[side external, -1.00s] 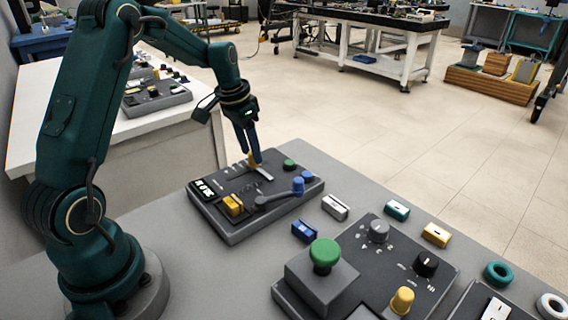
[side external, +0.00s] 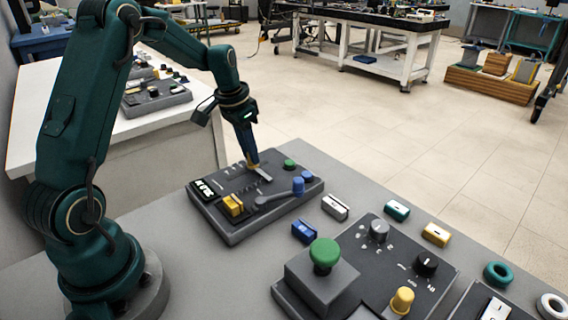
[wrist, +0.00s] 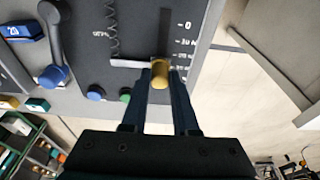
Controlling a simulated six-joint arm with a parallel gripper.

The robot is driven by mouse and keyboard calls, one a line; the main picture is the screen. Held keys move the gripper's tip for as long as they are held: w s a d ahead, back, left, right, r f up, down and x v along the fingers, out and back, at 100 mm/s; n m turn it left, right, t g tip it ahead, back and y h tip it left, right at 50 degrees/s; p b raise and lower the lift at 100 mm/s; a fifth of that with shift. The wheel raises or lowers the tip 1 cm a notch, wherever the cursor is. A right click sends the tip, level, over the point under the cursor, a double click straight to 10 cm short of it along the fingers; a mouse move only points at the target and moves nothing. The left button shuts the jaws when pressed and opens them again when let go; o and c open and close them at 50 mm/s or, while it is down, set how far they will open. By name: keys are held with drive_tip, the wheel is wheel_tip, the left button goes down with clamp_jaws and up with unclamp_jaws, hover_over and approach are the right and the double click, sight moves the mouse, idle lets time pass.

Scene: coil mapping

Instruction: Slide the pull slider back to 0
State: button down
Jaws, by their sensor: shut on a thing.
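The pull slider's yellow knob (wrist: 160,76) sits on a dark panel (wrist: 92,42) beside a printed scale. In the wrist view the 0 mark is at the top of the scale, and the knob is lower down, away from it. A pale bar extends left from the knob to a coil spring (wrist: 112,30). My gripper (wrist: 160,72) is shut on the knob, with a finger on each side. In the side view my gripper (side external: 252,164) reaches down to the slider at the panel's back, and its fingers hide much of the knob.
On the same panel are a lever with a blue knob (side external: 298,184), a blue button (side external: 308,175), a green button (side external: 289,164) and a yellow block (side external: 233,204). Small blocks and another panel with a green knob (side external: 324,252) lie nearby on the grey table.

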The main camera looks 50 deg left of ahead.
sight(234, 176)
drive_tip(key=shift+s, duration=1.65)
drive_tip(key=shift+s+a, duration=0.1)
drive_tip(key=shift+s, duration=1)
drive_tip(key=c, duration=0.8)
unclamp_jaws()
